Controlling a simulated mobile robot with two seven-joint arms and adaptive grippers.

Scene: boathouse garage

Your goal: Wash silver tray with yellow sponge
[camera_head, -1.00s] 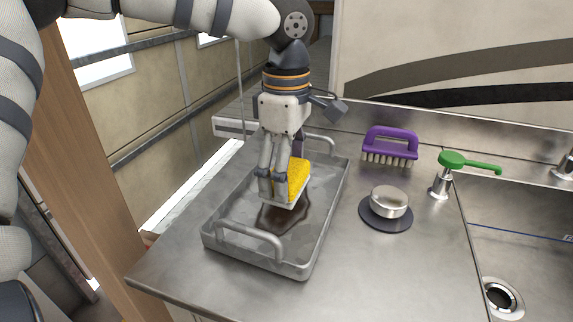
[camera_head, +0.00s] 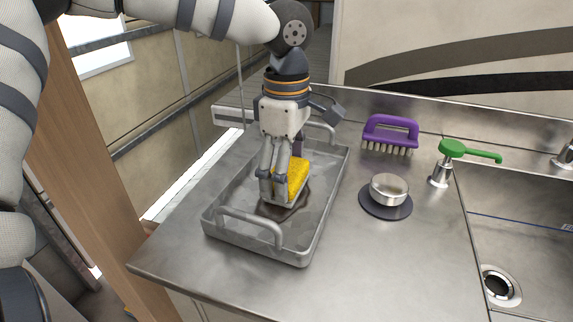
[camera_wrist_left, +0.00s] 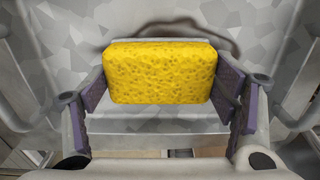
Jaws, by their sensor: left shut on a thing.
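The silver tray (camera_head: 318,232) lies on the metal counter, with a raised handle at each end. A dark brown stain (camera_head: 300,208) shows on its floor. My left gripper (camera_head: 281,190) points down into the tray and is shut on the yellow sponge (camera_head: 297,176). The sponge is over the stain, low at the tray floor; I cannot tell for sure if it touches. In the left wrist view the sponge (camera_wrist_left: 160,73) sits between the purple finger pads, with part of the dark stain outline behind it. My right gripper is not in view.
A purple brush (camera_head: 390,133) stands at the back of the counter. A round metal piece on a dark disc (camera_head: 386,200) is right of the tray. The counter's front is clear.

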